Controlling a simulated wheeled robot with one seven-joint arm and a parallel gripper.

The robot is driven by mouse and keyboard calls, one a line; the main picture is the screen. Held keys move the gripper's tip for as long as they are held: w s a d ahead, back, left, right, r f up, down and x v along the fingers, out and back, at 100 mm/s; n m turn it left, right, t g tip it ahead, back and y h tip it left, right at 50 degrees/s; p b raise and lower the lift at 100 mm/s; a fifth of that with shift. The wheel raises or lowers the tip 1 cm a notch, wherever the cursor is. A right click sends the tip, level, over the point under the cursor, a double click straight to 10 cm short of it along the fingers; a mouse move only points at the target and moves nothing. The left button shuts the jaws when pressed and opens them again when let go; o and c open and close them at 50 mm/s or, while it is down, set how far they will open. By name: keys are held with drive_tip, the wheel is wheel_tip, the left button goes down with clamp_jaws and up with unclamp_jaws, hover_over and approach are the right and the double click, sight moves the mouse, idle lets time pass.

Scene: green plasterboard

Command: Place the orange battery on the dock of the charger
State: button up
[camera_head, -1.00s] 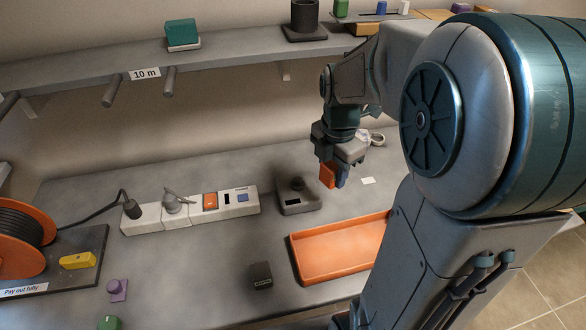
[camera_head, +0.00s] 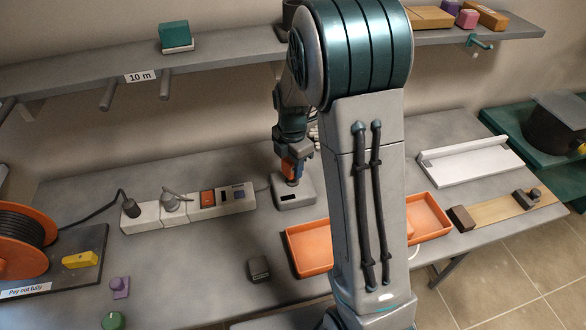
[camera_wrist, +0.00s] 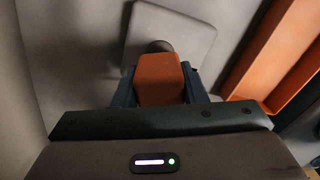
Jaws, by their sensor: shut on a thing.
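The orange battery (camera_wrist: 160,78) is held between the two fingers of my gripper (camera_wrist: 160,92) in the wrist view. In the head view the battery (camera_head: 289,167) and my gripper (camera_head: 293,170) are over the charger (camera_head: 295,197), a grey box with a dark slot on its front. In the wrist view a dark round post on the charger (camera_wrist: 190,32) shows just past the battery's far end. The battery overlaps the dock in both views, and I cannot tell whether they touch.
A power strip (camera_head: 190,210) lies left of the charger. An orange tray (camera_head: 310,250) lies in front of it, partly hidden by my arm. A small dark block (camera_head: 259,268) stands left of the tray. A shelf (camera_head: 215,62) runs above the back.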

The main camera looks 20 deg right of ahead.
sight(292, 172)
drive_tip(key=shift+f, duration=1.35)
drive_tip(key=shift+f, duration=0.2)
drive_tip(key=o, duration=1.1)
drive_tip(key=shift+r, duration=0.1)
